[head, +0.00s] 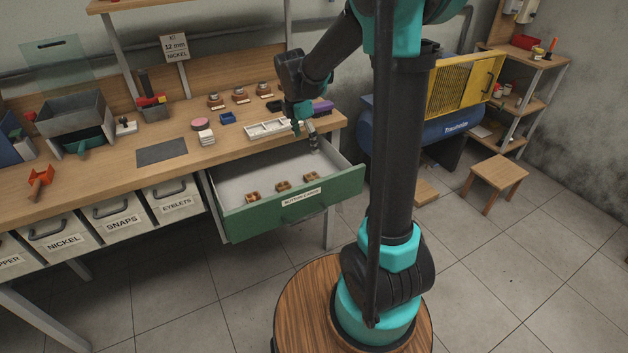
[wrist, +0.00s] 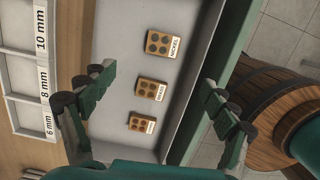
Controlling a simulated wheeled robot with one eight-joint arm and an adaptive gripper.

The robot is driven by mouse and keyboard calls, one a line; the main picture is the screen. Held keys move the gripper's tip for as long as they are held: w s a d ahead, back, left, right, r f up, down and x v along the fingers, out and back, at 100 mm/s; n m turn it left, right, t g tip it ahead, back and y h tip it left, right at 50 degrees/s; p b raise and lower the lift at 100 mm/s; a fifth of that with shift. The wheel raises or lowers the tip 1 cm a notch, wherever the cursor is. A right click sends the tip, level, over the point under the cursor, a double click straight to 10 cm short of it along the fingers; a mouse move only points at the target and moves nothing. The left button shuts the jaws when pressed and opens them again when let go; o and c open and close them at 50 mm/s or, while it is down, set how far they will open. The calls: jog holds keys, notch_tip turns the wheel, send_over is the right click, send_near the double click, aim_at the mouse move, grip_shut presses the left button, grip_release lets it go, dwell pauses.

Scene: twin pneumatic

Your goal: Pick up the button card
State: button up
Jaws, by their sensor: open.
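Three small brown button cards lie in the open green-fronted drawer (head: 336,191). In the head view they form a row near its front: a left card (head: 253,197), a middle card (head: 283,186) and a right card (head: 310,177). In the wrist view each has dark round buttons and a white label; the top card (wrist: 158,43) reads NICKEL, while the labels of the middle card (wrist: 150,89) and lower card (wrist: 142,123) are too small to read surely. My gripper (wrist: 158,80) is open and empty, its fingers either side of the row. In the head view my gripper (head: 313,143) hangs over the drawer's back right.
A white divided tray (head: 268,130) stands on the bench edge behind the drawer; it shows at left in the wrist view (wrist: 22,70). The drawer's green front wall (wrist: 218,70) stands beside my right finger. The drawer floor around the cards is clear.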

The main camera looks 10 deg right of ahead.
send_over(314, 178)
jog(key=a, duration=0.1)
jog(key=f, duration=0.9)
jog(key=shift+a+f, duration=0.2)
jog(key=shift+f, duration=0.2)
jog(key=shift+s+d+f, duration=0.1)
jog(key=shift+d+f, duration=0.1)
jog(key=shift+f, duration=0.7)
jog(key=shift+d+f, duration=0.2)
jog(key=shift+f, duration=0.75)
jog(key=shift+s+d+f, duration=0.1)
jog(key=shift+d+f, duration=0.1)
jog(key=shift+f, duration=0.7)
jog(key=c, duration=1.2)
jog(key=shift+r, duration=0.1)
jog(key=shift+c, duration=0.2)
